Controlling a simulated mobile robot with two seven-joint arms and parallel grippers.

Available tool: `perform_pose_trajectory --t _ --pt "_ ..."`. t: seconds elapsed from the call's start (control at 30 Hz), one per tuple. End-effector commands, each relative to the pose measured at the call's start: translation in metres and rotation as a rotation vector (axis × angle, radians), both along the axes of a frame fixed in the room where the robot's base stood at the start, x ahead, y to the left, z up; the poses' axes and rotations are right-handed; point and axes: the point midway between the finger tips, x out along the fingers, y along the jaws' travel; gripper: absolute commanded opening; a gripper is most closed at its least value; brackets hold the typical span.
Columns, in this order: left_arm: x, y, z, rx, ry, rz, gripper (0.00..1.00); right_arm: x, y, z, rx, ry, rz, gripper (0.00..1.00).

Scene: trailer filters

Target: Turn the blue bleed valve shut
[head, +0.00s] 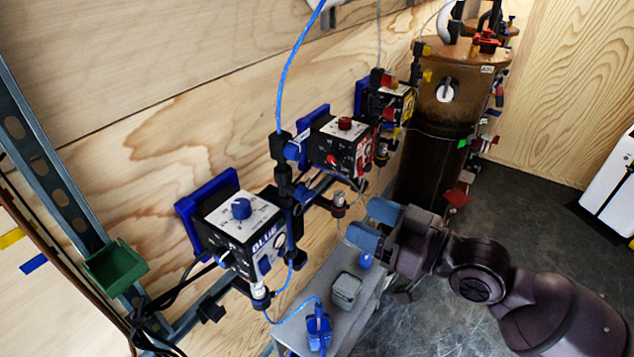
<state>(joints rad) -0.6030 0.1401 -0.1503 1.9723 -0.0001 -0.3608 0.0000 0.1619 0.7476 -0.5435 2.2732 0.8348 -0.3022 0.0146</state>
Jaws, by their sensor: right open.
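A control box marked BLUE (240,232) is on the plywood wall, with a blue knob (241,208) on top. A thin blue tube runs from below it to a blue fitting (318,330) at the near end of a grey ledge. A small blue part (365,261) stands farther along the ledge. I cannot tell for certain which blue part is the bleed valve. My right gripper (373,225) has blue fingertips and is open, above the ledge and right of the BLUE box. Nothing shows between its fingers. My left gripper is out of view.
A box with red knobs (342,147) and a yellow-marked box (394,103) are farther along the wall. A tall brown cylinder (445,120) stands behind my right gripper. A grey square part (346,290) sits on the ledge. Open floor (530,220) lies at right.

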Motion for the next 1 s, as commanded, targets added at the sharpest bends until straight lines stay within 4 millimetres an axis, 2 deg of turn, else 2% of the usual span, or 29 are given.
perform_pose_trajectory --t 0.27,0.8,1.0 --pt "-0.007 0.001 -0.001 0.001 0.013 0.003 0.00 0.006 0.009 0.000 0.023 0.038 0.002 0.61" --pt "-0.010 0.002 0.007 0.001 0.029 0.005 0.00 0.052 0.072 0.001 0.020 0.035 0.002 0.61" --pt "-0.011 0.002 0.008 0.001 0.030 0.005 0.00 0.062 0.085 -0.001 0.020 0.035 0.001 0.61"
